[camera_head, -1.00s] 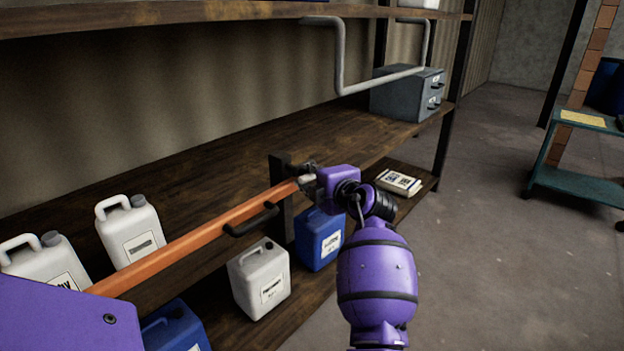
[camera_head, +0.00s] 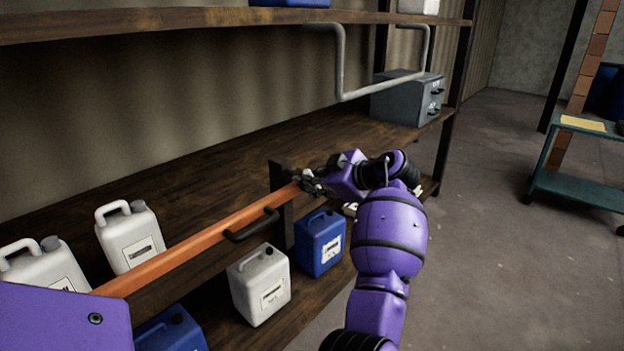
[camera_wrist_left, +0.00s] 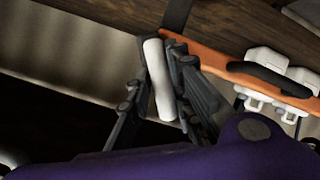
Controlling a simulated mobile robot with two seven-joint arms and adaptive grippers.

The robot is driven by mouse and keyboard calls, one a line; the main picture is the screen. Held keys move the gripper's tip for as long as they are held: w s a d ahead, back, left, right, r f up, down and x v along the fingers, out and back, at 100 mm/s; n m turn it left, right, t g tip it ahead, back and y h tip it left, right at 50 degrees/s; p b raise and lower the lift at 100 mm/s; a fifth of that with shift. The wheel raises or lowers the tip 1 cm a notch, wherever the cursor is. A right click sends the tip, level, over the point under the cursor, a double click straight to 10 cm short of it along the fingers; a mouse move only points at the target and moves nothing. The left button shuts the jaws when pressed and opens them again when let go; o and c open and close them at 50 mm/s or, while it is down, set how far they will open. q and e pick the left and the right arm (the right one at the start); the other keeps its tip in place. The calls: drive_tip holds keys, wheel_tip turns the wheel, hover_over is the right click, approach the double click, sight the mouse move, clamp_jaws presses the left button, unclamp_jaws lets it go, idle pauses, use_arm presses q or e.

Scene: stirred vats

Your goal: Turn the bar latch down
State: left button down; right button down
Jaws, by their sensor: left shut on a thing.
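An orange bar (camera_head: 205,240) with a black handle (camera_head: 250,225) runs across the front of the lower shelf to a dark post (camera_head: 283,200). The bar latch is a pale rod (camera_wrist_left: 160,80) in the left wrist view, beside the bar's end. My left gripper (camera_head: 308,181) is at this end of the bar, by the post. In the left wrist view its dark fingers (camera_wrist_left: 160,88) lie on both sides of the latch and are shut on it. In the head view the fingers mostly hide the latch. My right gripper is not in view.
White canisters (camera_head: 130,237) and blue canisters (camera_head: 320,242) stand on the shelves behind and below the bar. A grey drawer box (camera_head: 400,100) sits further right, under a bent grey pipe (camera_head: 340,70). Open floor (camera_head: 480,250) lies to the right, with a green cart (camera_head: 580,187).

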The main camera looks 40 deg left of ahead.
use_arm(q)
drive_tip(key=m+g, duration=0.1)
drive_tip(key=m, duration=0.1)
drive_tip(key=m+g, duration=0.1)
drive_tip(key=g, duration=0.1)
drive_tip(key=shift+f+m, duration=0.3)
drive_tip(key=shift+m, duration=0.1)
idle(0.5)
drive_tip(key=c, duration=1.6)
unclamp_jaws()
drive_tip(key=shift+r, duration=0.1)
drive_tip(key=shift+c, duration=0.2)
drive_tip(key=shift+r, duration=0.1)
drive_tip(key=shift+w+d+r, duration=0.1)
drive_tip(key=shift+d+r, duration=0.1)
drive_tip(key=shift+d, duration=0.2)
drive_tip(key=v, duration=1.1)
drive_tip(key=shift+f, duration=0.25)
drive_tip(key=shift+d, duration=0.15)
